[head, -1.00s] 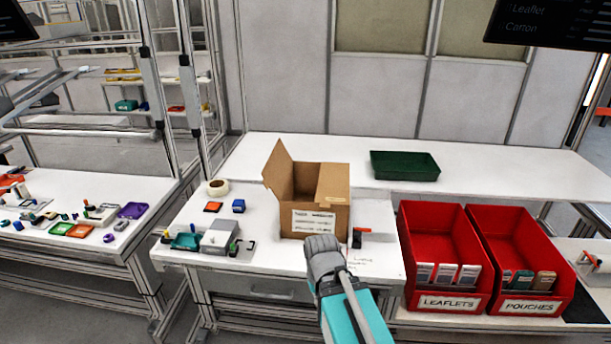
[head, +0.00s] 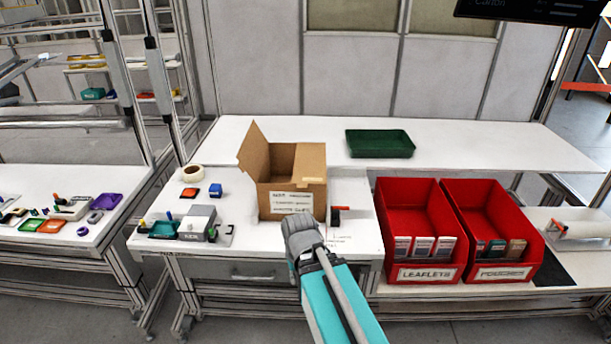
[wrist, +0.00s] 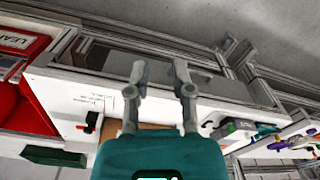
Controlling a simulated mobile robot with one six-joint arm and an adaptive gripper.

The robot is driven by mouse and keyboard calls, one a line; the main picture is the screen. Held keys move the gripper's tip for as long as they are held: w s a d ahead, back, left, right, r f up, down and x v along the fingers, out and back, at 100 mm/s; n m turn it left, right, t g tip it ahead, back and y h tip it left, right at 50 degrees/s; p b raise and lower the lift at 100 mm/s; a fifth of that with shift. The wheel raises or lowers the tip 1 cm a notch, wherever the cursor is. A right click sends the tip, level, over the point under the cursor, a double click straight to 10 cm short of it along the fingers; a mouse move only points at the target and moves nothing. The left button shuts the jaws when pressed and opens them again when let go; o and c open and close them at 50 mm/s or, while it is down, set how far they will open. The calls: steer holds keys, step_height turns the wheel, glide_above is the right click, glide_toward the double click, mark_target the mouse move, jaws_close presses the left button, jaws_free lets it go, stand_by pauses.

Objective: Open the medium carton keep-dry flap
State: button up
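The brown carton (head: 292,202) stands on the white workbench in the head view, with a printed label on its front. One flap (head: 254,148) stands up and leans outward at its left. Another flap (head: 312,162) lies over the right part of the top. The dark inside shows between them. My gripper (head: 298,228) is in front of the carton's lower front; I cannot tell from the head view whether it touches. In the wrist view my gripper (wrist: 161,80) has its two fingers spread with nothing between them. A brown strip of carton (wrist: 152,126) shows behind the teal wrist body.
Two red bins (head: 398,240) (head: 470,232) stand right of the carton. A dark green tray (head: 380,143) lies on the back shelf. A red-handled tool (head: 340,210) lies close right of the carton.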

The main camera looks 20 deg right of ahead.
steer(key=o, duration=0.7)
steer(key=w+f+t+b, duration=0.1)
steer(key=w, duration=0.1)
steer(key=w+f+t+b, duration=0.1)
steer(key=w+b, duration=0.1)
steer(key=w+a+f+n+t+y+b, duration=0.1)
steer(key=w+f, duration=0.1)
steer(key=shift+w+a+b, duration=0.1)
steer(key=shift+w+b, duration=0.15)
steer(key=shift+b, duration=0.05)
steer(key=w+f+t+y+b, duration=0.1)
steer(key=w+f+t+b, duration=0.1)
steer(key=w+t+b, duration=0.85)
steer(key=m+t+h+b, duration=0.4)
steer(key=t+h+b, duration=0.35)
steer(key=b, duration=0.55)
glide_toward(302, 186)
step_height(302, 186, down, 2)
steer(key=s+a, duration=0.2)
steer(key=a, duration=0.1)
steer(key=shift+s+d+m+h, duration=0.4)
steer(key=shift+d+m+h, duration=0.15)
steer(key=shift+h, duration=0.6)
steer(key=p+x, duration=0.5)
steer(key=x, duration=0.9)
steer(key=shift+f, duration=0.1)
jaws_close()
